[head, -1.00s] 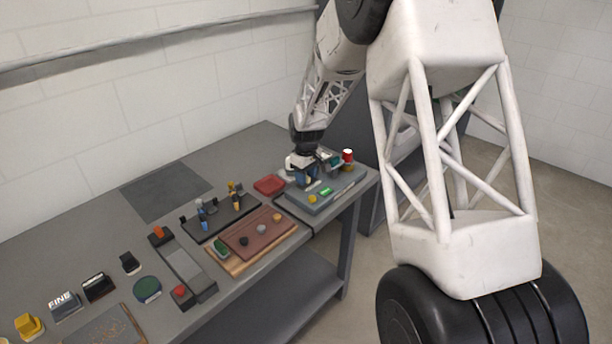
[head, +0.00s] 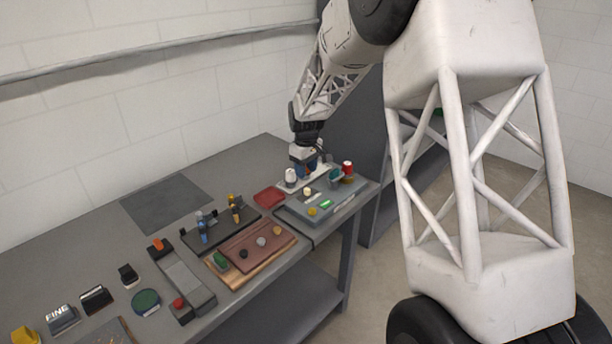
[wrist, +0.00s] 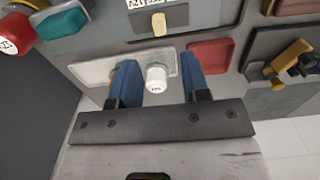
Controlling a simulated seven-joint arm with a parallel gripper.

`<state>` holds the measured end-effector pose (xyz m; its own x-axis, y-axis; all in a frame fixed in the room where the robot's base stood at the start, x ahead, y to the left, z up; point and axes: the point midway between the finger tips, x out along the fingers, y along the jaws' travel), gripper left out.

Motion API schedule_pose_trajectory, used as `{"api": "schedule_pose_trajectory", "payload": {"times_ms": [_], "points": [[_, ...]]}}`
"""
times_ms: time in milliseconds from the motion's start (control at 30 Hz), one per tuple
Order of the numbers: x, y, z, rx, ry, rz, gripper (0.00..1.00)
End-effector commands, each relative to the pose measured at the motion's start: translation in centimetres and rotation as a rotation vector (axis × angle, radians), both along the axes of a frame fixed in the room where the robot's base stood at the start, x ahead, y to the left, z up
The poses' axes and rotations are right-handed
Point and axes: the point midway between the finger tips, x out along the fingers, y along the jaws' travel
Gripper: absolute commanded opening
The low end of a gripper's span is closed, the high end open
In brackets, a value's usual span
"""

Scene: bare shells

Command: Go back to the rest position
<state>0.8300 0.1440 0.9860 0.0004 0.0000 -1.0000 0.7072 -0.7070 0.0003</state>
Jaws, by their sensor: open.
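My gripper (head: 308,168) is over the far right end of the bench, at the back of the grey tray. In the wrist view its two blue fingers (wrist: 160,85) are apart, with nothing held. A white-capped jar (wrist: 156,77) shows in the gap between them, standing on a pale plate (wrist: 96,72). The jar also shows in the head view (head: 290,175), just left of the fingers. I cannot tell the exact height of the fingertips above the plate.
A grey tray (head: 318,218) with small coloured pieces, a red-topped jar (head: 347,168) and a red dish (head: 268,198) are close by. Left along the bench (head: 60,245) lie a brown board (head: 236,243), a tool rack and several blocks. A wall stands behind.

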Motion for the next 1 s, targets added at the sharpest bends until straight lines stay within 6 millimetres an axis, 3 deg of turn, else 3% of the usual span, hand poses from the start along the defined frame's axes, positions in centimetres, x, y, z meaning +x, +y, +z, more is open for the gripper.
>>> {"api": "schedule_pose_trajectory", "payload": {"times_ms": [567, 767, 1000], "points": [[-0.5, -0.3, 0.8, 0.0, -0.003, -0.008, 0.43], [-2.4, -1.3, 2.8, 0.002, -0.015, -0.042, 0.43], [-6.6, -3.3, 6.4, 0.006, -0.035, -0.116, 0.43]]}}
